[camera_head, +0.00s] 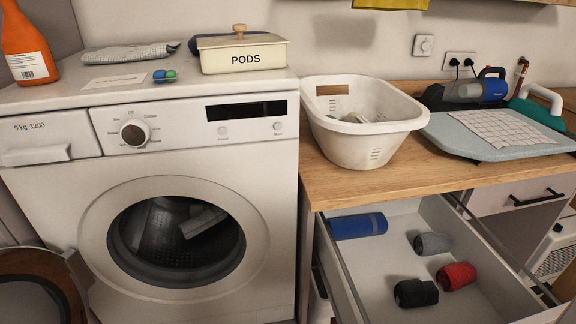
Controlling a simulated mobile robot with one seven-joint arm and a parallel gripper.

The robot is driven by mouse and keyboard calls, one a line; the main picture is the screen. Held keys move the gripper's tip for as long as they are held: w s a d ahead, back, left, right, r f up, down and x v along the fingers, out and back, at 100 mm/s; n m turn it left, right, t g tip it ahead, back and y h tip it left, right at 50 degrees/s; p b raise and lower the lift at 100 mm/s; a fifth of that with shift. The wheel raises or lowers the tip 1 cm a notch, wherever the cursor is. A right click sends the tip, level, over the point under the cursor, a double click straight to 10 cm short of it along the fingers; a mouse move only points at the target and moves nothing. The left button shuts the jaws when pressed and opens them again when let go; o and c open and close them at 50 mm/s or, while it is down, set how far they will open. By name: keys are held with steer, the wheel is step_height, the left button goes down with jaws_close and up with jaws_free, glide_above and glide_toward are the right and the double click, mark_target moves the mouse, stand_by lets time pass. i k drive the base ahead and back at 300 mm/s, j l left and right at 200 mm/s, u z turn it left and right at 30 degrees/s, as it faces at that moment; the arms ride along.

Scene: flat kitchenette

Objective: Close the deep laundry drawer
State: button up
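The deep laundry drawer (378,262) is pulled open below the wooden counter, at the lower right. Its white inside is visible, and its front end runs off the bottom of the picture. A blue roll (359,226) lies at its back left. A grey roll (432,243), a red roll (456,276) and a black roll (416,293) lie on its floor. My gripper is not in view.
The washing machine (200,160) stands left of the drawer, its round door (30,290) swung open at the lower left. A white laundry basket (360,145) and ironing board (460,135) are on the counter (400,184). A closed drawer with a black handle (537,198) is at right.

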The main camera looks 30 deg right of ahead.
mark_target(360, 276)
steer(key=k, duration=0.35)
steer(key=k+z, duration=0.15)
steer(key=z, duration=0.2)
steer(key=k+z, duration=0.15)
steer(key=z, duration=1.5)
steer(key=k+j, duration=0.1)
steer(key=j, duration=0.3)
steer(key=k+j+z, duration=0.1)
steer(key=j, duration=0.25)
steer(key=i+j, duration=0.1)
steer(key=k+l+z, duration=0.2)
steer(key=j+z, duration=0.1)
steer(key=j, duration=0.2)
